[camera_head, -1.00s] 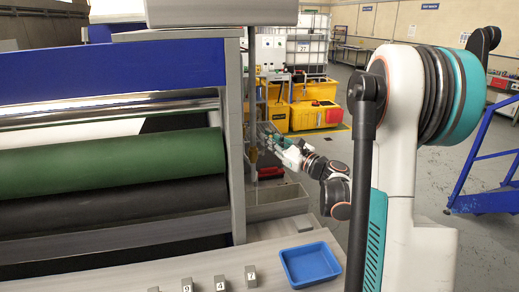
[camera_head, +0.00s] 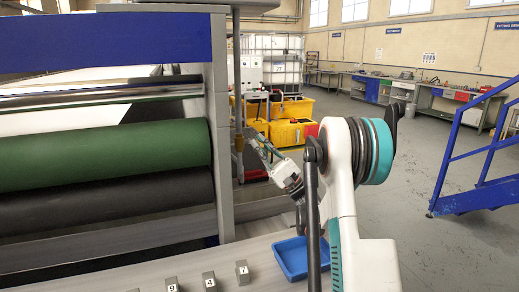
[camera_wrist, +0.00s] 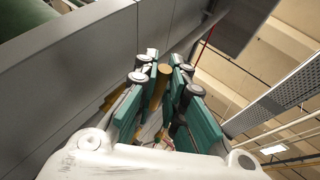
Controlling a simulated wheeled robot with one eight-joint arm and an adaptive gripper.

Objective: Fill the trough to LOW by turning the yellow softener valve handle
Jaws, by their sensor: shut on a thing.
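My gripper (camera_head: 251,135) reaches past the machine's grey end post. In the wrist view its teal-sided fingers (camera_wrist: 160,78) are shut on a yellow-brown rod (camera_wrist: 160,84), which looks like the yellow softener valve handle. In the head view a small yellow part (camera_head: 239,143) shows beside the fingertips on an upright pipe. The grey trough (camera_head: 262,208) lies below my arm, to the right of the machine frame. Its inside, the liquid level and any LOW mark cannot be made out.
The grey end post (camera_head: 219,130) and green roller (camera_head: 100,155) stand left of my arm. A blue tray (camera_head: 290,258) and numbered blocks (camera_head: 209,281) lie on the front ledge. Yellow bins (camera_head: 290,131) stand behind. Blue stairs (camera_head: 470,165) are at right, with open floor between.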

